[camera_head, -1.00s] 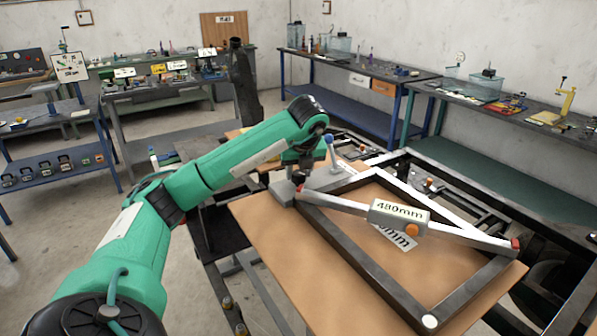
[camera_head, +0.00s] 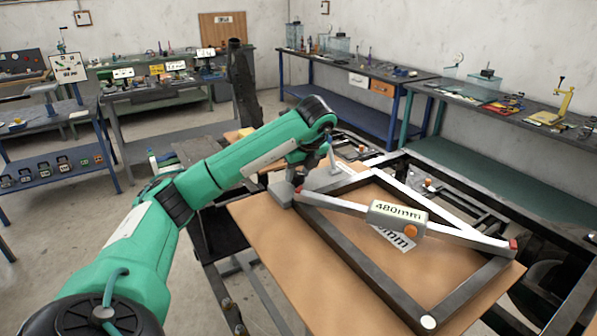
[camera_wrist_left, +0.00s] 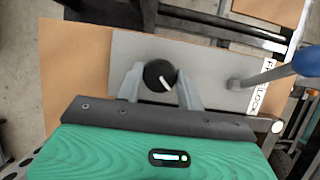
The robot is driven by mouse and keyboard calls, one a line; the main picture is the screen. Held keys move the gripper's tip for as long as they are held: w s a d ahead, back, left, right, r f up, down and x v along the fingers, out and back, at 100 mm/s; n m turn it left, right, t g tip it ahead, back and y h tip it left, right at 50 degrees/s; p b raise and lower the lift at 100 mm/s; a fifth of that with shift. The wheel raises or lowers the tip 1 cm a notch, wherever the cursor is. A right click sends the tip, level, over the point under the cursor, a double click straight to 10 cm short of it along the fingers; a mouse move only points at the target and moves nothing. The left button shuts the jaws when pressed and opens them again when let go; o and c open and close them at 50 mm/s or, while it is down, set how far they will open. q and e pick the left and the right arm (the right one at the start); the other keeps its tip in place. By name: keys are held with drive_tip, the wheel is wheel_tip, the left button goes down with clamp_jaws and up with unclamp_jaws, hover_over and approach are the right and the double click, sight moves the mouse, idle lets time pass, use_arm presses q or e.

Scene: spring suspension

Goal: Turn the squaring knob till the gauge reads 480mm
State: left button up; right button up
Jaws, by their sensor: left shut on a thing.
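The squaring knob (camera_wrist_left: 159,75) is a round black knob with a white pointer line, on a grey plate (camera_wrist_left: 205,55) in the left wrist view. My left gripper (camera_wrist_left: 160,82) is shut on the knob, one finger on each side. In the head view my left gripper (camera_head: 308,168) reaches down at the frame's far left corner, and the knob is hidden there. The gauge (camera_head: 397,215) is a grey box on a diagonal bar and reads 480mm. The dark square frame (camera_head: 365,250) lies on a brown board. My right gripper is not in view.
A lever with a blue ball (camera_wrist_left: 306,61) stands to the right of the knob, beside a partly hidden label. The brown board (camera_head: 290,255) has bare room at its front left. Benches with tools line the walls.

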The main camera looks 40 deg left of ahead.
use_arm(q)
drive_tip(key=o, duration=1)
drive_tip(key=shift+r, duration=0.1)
drive_tip(key=shift+d+r, duration=0.2)
drive_tip(key=shift+r, duration=0.35)
drive_tip(key=shift+p+v, duration=1.95)
drive_tip(key=shift+v, duration=4.3)
drive_tip(key=shift+s+d, duration=0.1)
